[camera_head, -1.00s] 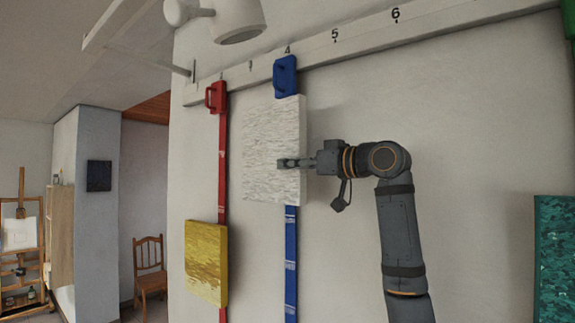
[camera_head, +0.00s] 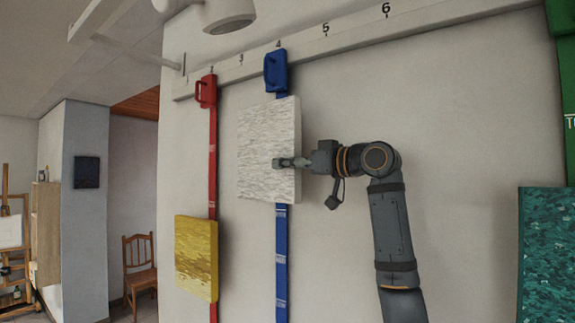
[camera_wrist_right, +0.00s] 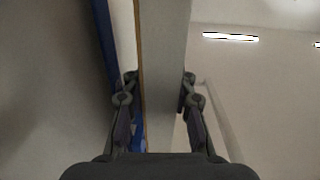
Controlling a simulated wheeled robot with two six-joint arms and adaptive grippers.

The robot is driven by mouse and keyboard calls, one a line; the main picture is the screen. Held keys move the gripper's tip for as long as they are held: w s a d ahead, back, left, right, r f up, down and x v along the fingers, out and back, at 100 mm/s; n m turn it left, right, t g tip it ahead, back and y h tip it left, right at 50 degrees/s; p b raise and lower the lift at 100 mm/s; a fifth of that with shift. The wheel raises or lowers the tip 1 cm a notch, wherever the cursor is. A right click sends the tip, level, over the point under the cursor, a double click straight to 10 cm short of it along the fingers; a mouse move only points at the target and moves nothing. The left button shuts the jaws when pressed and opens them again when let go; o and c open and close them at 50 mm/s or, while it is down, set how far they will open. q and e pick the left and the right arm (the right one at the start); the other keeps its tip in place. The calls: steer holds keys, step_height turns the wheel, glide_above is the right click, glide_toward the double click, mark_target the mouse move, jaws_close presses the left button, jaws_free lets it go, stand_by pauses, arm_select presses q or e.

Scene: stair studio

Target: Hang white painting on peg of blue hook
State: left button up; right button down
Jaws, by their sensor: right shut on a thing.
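The white painting (camera_head: 262,130) is a textured pale square held upright in front of the blue strip in the head view. The blue hook (camera_head: 276,72) sits at the top of that strip, just above the painting's top edge. My right gripper (camera_head: 290,163) is shut on the painting's right edge. In the right wrist view the painting's pale edge (camera_wrist_right: 165,60) runs between the two fingers, with the blue strip (camera_wrist_right: 103,30) to its left. Whether the painting touches the hook's peg cannot be told; its back is hidden. My left gripper is not in view.
A red hook (camera_head: 206,91) on a red strip is to the left, with a yellow painting (camera_head: 197,258) lower on it. A numbered white rail (camera_head: 350,38) crosses the top. A teal painting (camera_head: 548,255) is at the right. The wall between is bare.

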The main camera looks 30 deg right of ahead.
steer(key=shift+f, duration=0.1)
stand_by(0.3)
steer(key=c, duration=1)
jaws_free()
steer(key=shift+s+d, duration=0.1)
steer(key=shift+s, duration=0.1)
steer(key=v, duration=0.6)
steer(key=shift+s, duration=0.4)
